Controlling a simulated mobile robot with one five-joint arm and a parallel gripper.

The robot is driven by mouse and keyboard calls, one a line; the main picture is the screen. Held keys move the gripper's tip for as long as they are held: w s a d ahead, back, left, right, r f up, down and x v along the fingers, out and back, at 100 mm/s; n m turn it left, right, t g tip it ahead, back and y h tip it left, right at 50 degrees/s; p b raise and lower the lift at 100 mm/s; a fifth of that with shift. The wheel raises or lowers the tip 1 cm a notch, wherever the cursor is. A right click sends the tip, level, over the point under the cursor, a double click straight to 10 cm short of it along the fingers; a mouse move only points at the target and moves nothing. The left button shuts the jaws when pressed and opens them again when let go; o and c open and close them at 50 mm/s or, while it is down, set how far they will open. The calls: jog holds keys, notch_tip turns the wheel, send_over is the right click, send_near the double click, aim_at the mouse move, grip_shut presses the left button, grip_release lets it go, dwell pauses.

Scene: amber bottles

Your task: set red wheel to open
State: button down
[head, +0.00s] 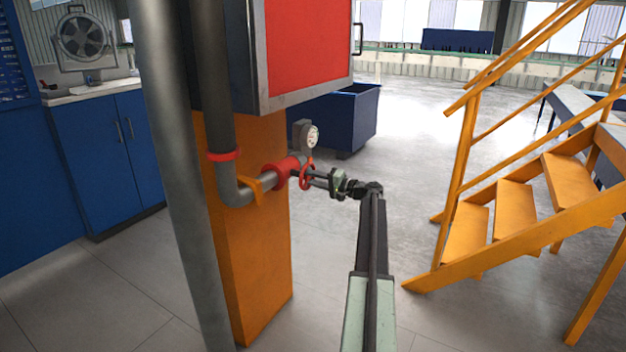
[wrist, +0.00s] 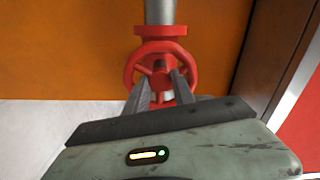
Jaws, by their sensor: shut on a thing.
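The red wheel (head: 307,177) sits on the pipe beside the orange pillar in the head view, seen nearly edge-on. In the wrist view the red wheel (wrist: 161,66) shows as a spoked ring in front of a red flange and grey pipe. My gripper (head: 316,174) reaches the wheel from the right. In the wrist view my gripper's two dark fingers (wrist: 162,80) reach into the wheel's lower half, closed on its middle part. The fingers hide part of the lower spokes. I cannot tell from these frames how far the wheel is turned.
A round gauge (head: 312,136) stands just above the wheel. A red-fronted cabinet (head: 308,45) hangs above, and the orange pillar (head: 245,235) is behind the pipe. Orange stairs (head: 515,215) stand at the right. A blue bin (head: 350,115) is farther back. Floor between pillar and stairs is clear.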

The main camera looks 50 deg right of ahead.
jog(key=n, duration=0.5)
jog(key=shift+n, duration=0.3)
jog(key=shift+s, duration=0.1)
dwell(0.3)
jog(key=c, duration=1.3)
grip_release()
jog(key=shift+c, duration=0.2)
jog(key=v, duration=0.7)
jog(key=shift+s, duration=0.35)
jog(key=shift+d+f, duration=0.1)
